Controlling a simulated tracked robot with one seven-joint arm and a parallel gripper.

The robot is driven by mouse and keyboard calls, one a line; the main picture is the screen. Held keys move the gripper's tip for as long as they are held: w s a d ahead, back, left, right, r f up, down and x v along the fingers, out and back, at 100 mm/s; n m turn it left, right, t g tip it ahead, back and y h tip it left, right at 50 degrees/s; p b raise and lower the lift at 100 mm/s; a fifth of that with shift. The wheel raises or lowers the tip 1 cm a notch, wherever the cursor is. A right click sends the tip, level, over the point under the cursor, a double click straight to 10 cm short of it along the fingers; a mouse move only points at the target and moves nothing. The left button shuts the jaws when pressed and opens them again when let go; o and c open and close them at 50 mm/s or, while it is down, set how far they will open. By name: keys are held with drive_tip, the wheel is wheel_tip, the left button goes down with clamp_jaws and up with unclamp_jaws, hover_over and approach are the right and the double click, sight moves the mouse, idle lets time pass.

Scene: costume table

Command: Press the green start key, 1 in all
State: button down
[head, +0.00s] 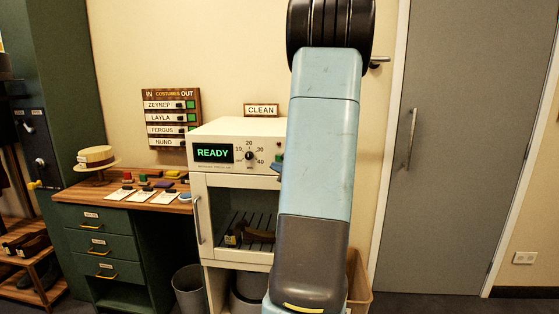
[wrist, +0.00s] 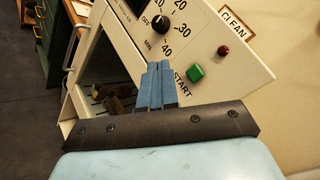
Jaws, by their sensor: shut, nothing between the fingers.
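The green start key (wrist: 195,73) is a square button on the cream machine's front panel (wrist: 130,50), above the word START in the wrist view. My gripper (wrist: 159,66) has its blue fingers together with nothing between them. The fingertips are near the panel, to the left of the green key and apart from it in the picture; I cannot tell if they touch the panel. The machine's display (head: 213,153) reads READY.
A black dial (wrist: 159,24) and a small red button (wrist: 223,50) sit near the key. Below the panel, the machine's compartment (head: 245,225) holds a dark brown object. A wooden-topped desk (head: 184,206) with cards and a straw hat (head: 96,157) stands to the left.

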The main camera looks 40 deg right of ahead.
drive_tip(key=w+d, duration=0.4)
drive_tip(key=shift+d, duration=0.3)
drive_tip(key=shift+w+d, duration=0.1)
drive_tip(key=shift+d, duration=0.05)
idle(2.0)
drive_tip(key=shift+w+d+r, duration=0.1)
drive_tip(key=shift+w+d, duration=0.05)
drive_tip(key=shift+w+d, duration=0.25)
drive_tip(key=shift+d, duration=0.1)
idle(1.0)
drive_tip(key=shift+s+a, duration=0.1)
idle(0.3)
drive_tip(key=shift+s+a, duration=0.45)
drive_tip(key=shift+a, duration=0.1)
drive_tip(key=shift+s+a, duration=1.65)
drive_tip(key=shift+a, duration=0.3)
